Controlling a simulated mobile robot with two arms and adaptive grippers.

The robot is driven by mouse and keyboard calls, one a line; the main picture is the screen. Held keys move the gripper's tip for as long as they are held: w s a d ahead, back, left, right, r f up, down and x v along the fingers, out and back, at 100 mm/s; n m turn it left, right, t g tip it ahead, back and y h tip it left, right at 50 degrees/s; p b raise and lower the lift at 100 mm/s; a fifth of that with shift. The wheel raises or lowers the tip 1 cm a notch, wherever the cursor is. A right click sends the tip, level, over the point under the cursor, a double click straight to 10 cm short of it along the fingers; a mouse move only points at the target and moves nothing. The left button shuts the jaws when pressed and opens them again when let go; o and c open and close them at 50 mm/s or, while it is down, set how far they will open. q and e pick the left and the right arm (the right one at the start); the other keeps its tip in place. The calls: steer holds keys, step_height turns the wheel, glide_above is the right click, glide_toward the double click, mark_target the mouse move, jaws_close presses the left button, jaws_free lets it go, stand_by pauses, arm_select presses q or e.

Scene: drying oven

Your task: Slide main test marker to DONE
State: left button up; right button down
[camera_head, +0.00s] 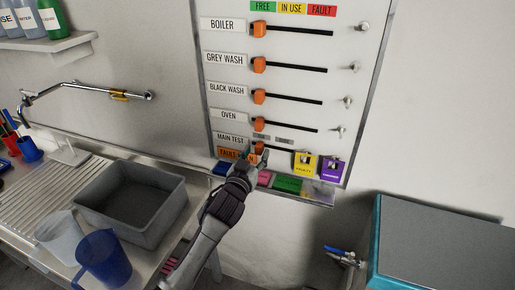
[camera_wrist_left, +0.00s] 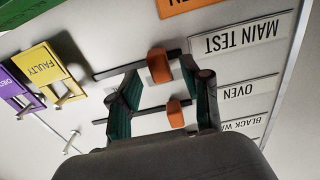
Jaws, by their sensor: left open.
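The main test marker is an orange block at the left end of a dark slot, in the lowest row of the wall board (camera_head: 335,95); it shows well in the left wrist view (camera_wrist_left: 160,66). The MAIN TEST label (camera_head: 231,138) is beside it, upside down in the wrist view (camera_wrist_left: 243,40). My left gripper (camera_head: 257,158) is at this row and partly covers the marker in the head view. In the wrist view its open fingers (camera_wrist_left: 160,82) appear on either side of the marker, with gaps; contact is not visible. No DONE text is readable. My right gripper is out of view.
The OVEN marker (camera_wrist_left: 176,113) is close by, also between the fingers in the wrist picture. Below left are a grey basin (camera_head: 178,205) and a blue jug (camera_head: 103,258).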

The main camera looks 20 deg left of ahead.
arm_select(q)
steer(key=shift+w, duration=1)
jaws_close()
